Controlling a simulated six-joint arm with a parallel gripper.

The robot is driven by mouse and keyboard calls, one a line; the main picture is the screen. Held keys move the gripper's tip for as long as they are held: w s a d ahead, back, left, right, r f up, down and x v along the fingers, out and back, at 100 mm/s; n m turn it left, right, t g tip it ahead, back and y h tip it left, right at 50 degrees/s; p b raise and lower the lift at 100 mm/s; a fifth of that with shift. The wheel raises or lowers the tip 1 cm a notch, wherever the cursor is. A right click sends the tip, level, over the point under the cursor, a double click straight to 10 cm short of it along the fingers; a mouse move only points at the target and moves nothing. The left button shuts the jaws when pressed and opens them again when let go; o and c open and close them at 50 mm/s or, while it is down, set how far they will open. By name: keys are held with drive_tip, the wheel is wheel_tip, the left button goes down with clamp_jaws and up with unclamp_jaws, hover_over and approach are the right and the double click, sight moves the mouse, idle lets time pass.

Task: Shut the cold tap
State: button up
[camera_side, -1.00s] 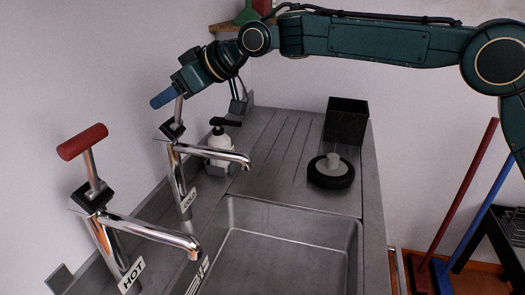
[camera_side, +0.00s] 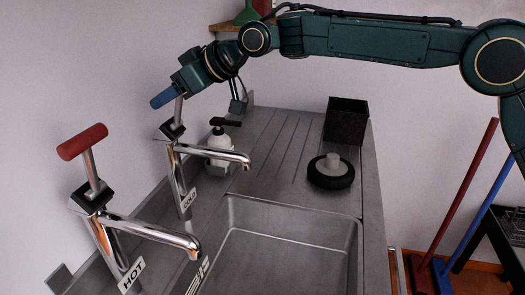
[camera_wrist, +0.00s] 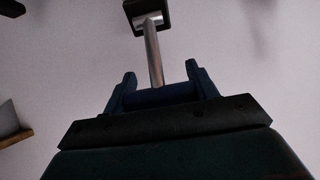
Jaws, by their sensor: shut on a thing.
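The cold tap (camera_side: 215,153) is a chrome tap with a COLD label, standing at the back left of the sink. Its blue handle (camera_side: 162,97) sits on a metal stem and points out to the left of my gripper (camera_side: 180,86). My gripper is shut on this handle from above. In the wrist view, the blue handle (camera_wrist: 160,95) lies crosswise between the two fingers of my gripper (camera_wrist: 162,82), with the stem (camera_wrist: 151,55) running away from it. Water flow at the spout cannot be made out.
The hot tap (camera_side: 150,232) with a red handle (camera_side: 82,141) stands nearer the camera. A soap bottle (camera_side: 220,142) is behind the cold spout. A black round dish (camera_side: 331,182) and a dark box (camera_side: 347,121) stand on the drainer. The sink basin (camera_side: 290,250) is empty.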

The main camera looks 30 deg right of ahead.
drive_tip(key=shift+f, duration=0.45)
drive_tip(key=o, duration=1.4)
drive_tip(key=shift+r, duration=0.2)
drive_tip(key=shift+r, duration=0.15)
drive_tip(key=shift+v, duration=0.9)
drive_tip(key=v, duration=1.1)
drive_tip(key=shift+s+d+r, duration=0.2)
drive_tip(key=shift+s, duration=0.05)
drive_tip(key=shift+c, duration=0.3)
